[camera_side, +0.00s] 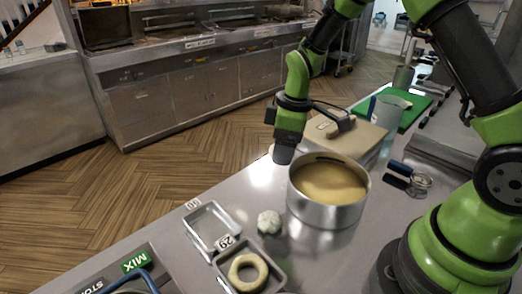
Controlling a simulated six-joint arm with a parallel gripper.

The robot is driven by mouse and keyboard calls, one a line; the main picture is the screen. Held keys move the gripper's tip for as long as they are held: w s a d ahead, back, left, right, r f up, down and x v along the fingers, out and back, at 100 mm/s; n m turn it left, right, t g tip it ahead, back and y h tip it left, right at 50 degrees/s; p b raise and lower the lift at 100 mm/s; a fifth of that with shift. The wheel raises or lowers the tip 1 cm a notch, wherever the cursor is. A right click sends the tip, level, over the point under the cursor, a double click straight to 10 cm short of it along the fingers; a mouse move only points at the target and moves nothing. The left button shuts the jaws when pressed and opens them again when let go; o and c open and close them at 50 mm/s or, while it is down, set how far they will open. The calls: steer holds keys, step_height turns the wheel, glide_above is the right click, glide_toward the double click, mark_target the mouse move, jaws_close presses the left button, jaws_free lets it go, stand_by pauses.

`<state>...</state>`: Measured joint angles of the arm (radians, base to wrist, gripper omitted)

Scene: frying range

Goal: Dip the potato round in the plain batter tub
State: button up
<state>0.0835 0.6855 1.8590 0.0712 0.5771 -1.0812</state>
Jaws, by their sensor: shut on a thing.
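A round metal tub (326,214) of smooth tan batter (330,183) stands on the steel counter, and no label shows on its visible side. My gripper (284,156) points down just left of and behind the tub's rim in the picture, outside its opening. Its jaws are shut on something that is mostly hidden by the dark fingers. A small pale sliver (271,149) shows at their left side, which fits the potato round, though its shape is unclear. No other potato round is plain in view.
A pale lump (269,222) sits left of the tub. Near it are an empty tray (209,226) and a tray marked 29 (269,284) holding a pale ring (248,272). Behind the tub are a tan board (362,137), a clear container (388,112) and a green board (417,108).

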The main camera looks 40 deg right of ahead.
mark_target(324, 198)
steer(key=s+d+r+n+g, duration=0.2)
steer(key=s+d+n, duration=0.5)
steer(key=n, duration=0.4)
steer(key=shift+y, duration=0.3)
steer(key=shift+s+a+f, duration=0.15)
steer(key=shift+s+f, duration=0.05)
steer(key=shift+f, duration=1.9)
steer(key=shift+s+a+f, duration=0.1)
steer(key=shift+s+f, duration=0.15)
steer(key=shift+f, duration=1.85)
steer(key=shift+s+a+f, duration=0.15)
steer(key=shift+s+f, duration=0.05)
steer(key=shift+f, duration=1.9)
steer(key=shift+a, duration=0.1)
steer(key=shift+a+t, duration=0.15)
steer(key=shift+t, duration=0.15)
steer(key=shift+d, duration=0.55)
steer(key=shift+a, duration=0.6)
steer(key=shift+d, duration=0.3)
